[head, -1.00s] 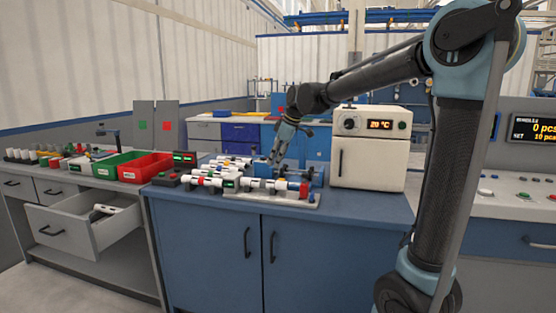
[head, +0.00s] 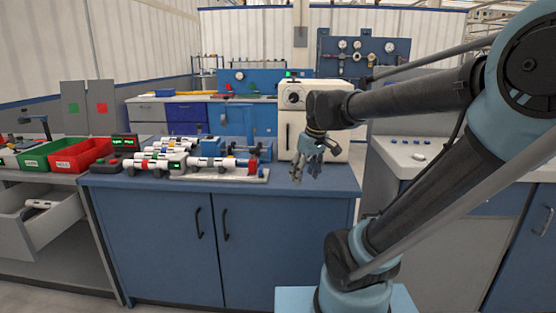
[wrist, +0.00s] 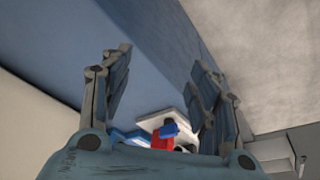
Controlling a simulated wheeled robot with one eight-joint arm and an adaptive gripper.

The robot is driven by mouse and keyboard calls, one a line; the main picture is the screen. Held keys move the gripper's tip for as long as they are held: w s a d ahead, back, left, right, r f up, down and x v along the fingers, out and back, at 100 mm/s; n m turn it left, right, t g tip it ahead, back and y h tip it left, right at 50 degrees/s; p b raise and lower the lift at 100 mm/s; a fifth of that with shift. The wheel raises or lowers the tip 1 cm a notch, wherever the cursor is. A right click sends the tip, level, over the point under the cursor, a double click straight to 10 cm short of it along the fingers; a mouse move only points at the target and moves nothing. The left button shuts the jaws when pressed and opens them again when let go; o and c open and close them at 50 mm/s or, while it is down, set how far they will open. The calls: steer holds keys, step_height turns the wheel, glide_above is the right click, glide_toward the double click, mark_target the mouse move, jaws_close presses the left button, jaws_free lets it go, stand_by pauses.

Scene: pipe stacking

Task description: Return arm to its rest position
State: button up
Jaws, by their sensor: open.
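My gripper (head: 306,176) hangs at the end of my arm, over the right front part of the blue workbench (head: 205,190), to the right of the pipes. In the wrist view my gripper (wrist: 160,100) shows both fingers apart with nothing between them. The stacked white pipes (head: 165,160) with coloured bands lie on a light base at the bench's middle. In the wrist view a red and blue part (wrist: 165,135) and the corner of a white plate (wrist: 180,122) show near the fingers' base.
A white oven-like box (head: 288,130) stands right behind my gripper. A green bin (head: 45,153) and a red bin (head: 82,155) sit to the left. An open drawer (head: 45,225) juts out at far left. A pale counter (head: 405,160) stands right of the bench.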

steer(key=s+d+f+m+h, duration=0.1)
steer(key=s+d+f+m, duration=0.6)
steer(key=s+d+f, duration=0.3)
steer(key=s+f, duration=0.2)
steer(key=s, duration=0.1)
steer(key=shift+s+f+g+h, duration=0.2)
steer(key=shift+s+g+h, duration=0.1)
steer(key=c, duration=0.5)
steer(key=shift+a, duration=0.1)
